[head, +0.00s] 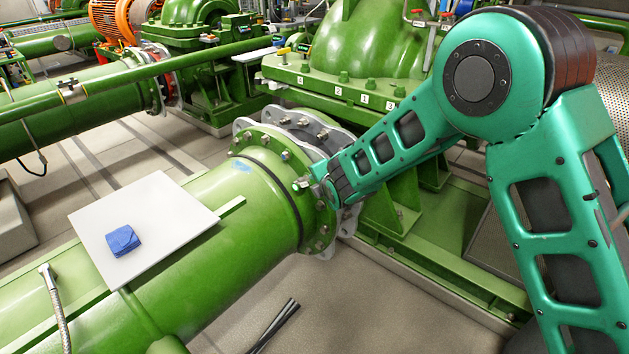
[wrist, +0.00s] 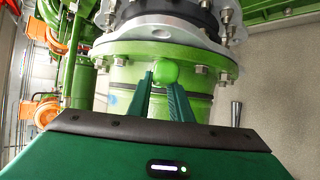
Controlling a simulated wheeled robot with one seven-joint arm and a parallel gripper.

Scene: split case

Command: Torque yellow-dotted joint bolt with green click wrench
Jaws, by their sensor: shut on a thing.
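My gripper (wrist: 166,90) is shut on the green click wrench (wrist: 165,73), whose round green end shows between the fingertips in the wrist view. The rest of the wrench is hidden or too small to make out. In the head view my gripper is at the near side of the pipe's flange joint (head: 285,150). In the wrist view the green flange (wrist: 110,52) lies just beyond the wrench, with joint bolts (wrist: 201,69) along its rim. I cannot make out a yellow dot on any bolt, nor whether the wrench touches one.
A white board (head: 160,215) with a folded blue cloth (head: 123,240) lies on the green pipe (head: 235,235). A metal hose (head: 55,310) stands at lower left. Dark rods (head: 275,326) lie on the floor below the pipe. The large green pump (head: 370,45) stands behind the joint.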

